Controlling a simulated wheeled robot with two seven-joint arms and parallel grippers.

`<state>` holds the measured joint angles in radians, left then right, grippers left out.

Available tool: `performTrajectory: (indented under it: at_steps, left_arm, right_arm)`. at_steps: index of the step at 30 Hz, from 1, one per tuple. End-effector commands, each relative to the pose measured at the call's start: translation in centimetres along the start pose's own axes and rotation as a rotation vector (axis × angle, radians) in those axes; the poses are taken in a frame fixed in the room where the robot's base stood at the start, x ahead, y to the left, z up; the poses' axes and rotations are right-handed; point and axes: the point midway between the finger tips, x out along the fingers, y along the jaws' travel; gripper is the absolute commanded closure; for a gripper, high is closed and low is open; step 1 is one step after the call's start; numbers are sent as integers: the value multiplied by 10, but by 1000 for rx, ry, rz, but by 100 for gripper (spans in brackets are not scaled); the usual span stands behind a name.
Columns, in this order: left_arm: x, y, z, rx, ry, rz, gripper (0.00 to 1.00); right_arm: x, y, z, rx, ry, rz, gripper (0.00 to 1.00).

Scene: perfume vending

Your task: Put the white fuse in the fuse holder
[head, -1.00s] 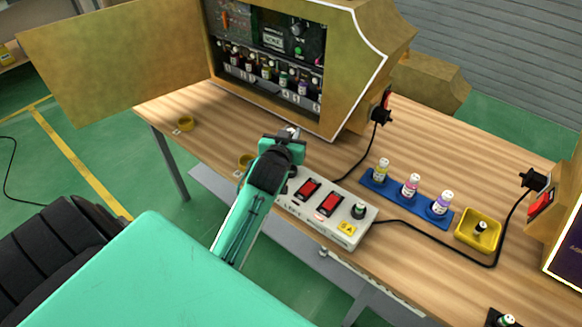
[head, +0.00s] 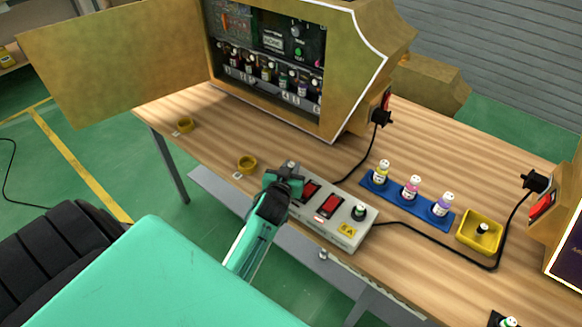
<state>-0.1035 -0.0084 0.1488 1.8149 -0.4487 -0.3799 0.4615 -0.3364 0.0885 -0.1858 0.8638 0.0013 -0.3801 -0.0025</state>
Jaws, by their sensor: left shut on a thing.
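My left gripper (head: 284,178) is over the left end of the grey power box (head: 328,232), with its fingers mostly hidden by its own body. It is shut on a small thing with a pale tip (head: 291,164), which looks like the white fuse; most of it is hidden. I cannot tell whether it touches the box. The box has two red switches (head: 327,206) and a dark round fitting (head: 360,212) beside a yellow label. I cannot tell for sure which part is the fuse holder. My right gripper is not in view.
A yellow tray (head: 465,236) at the right holds a small dark piece (head: 482,228). Several bottles stand on a blue rack (head: 373,189). Yellow rings (head: 247,163) lie on the table's left part. The open vending cabinet (head: 375,60) stands behind. Black cables cross the table.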

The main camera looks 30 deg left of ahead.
Motion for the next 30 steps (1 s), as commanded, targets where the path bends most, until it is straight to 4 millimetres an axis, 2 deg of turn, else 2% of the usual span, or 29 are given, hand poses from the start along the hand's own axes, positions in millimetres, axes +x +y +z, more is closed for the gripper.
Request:
performTrajectory:
  at_steps: [5,6,8,9,20,23,30]
  left_arm:
    - [1,0,4,-1,0,0,100]
    - [1,0,2,0,0,0,73]
    - [1,0,2,0,0,0,62]
    - [1,0,2,0,0,0,60]
    - [-3,0,0,0,0,0,60]
    - [-15,0,1,-1,-1,1,60]
    - [-62,0,1,-1,-1,0,60]
  right_arm:
    - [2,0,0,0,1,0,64]
    - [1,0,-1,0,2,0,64]
    - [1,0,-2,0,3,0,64]
    - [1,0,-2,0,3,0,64]
    - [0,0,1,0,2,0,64]
    - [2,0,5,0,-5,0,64]
    - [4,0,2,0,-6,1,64]
